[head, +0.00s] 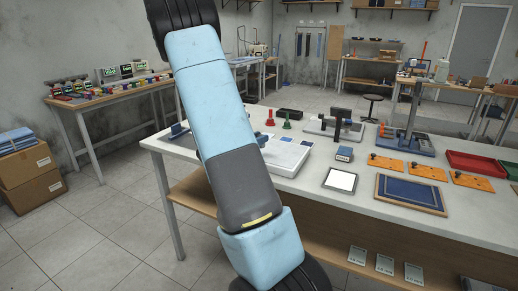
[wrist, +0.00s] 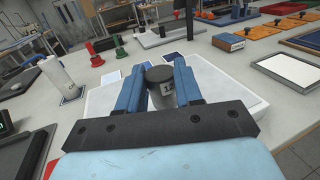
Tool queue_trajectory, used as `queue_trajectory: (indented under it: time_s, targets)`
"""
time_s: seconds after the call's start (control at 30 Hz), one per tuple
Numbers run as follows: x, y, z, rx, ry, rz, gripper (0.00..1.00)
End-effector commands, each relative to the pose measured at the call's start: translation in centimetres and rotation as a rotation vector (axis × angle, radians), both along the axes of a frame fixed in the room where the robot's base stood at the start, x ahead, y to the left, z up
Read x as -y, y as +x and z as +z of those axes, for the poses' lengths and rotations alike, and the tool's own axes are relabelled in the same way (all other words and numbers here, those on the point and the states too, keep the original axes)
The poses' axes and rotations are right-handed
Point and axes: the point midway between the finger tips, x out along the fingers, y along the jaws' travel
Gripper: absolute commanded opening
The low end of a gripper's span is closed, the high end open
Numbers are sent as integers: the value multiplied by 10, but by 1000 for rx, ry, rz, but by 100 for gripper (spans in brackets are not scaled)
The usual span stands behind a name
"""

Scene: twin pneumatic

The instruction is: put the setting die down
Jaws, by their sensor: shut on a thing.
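In the wrist view my gripper (wrist: 160,80) has its two blue fingers closed on the setting die (wrist: 161,92), a short grey cylinder with a dark top and a "12" mark on its side. The die looks upright between the fingers. It is over a white tray-like surface (wrist: 222,88) on the bench; its lower end is hidden by the gripper's dark crossbar, so I cannot tell whether it touches. In the head view my arm hides the gripper and the die. The white surface shows partly beside my arm in the head view (head: 287,157).
A blue box (head: 343,153), a white framed pad (head: 340,180) and a blue wood-edged board (head: 410,194) lie to the right on the bench. Red and green pieces (head: 287,121) stand behind. A white cylinder (wrist: 58,77) stands left in the wrist view. Bare bench shows around the pad.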

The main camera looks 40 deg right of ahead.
Motion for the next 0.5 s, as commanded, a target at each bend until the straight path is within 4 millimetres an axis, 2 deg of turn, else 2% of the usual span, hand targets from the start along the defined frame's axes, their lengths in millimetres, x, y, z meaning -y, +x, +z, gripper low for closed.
queue_trajectory:
  time_s: [0.27,0.5]
  targets:
    - [11,0,-12,-1,-1,-2,0]
    - [10,1,-39,-2,-1,0,0]
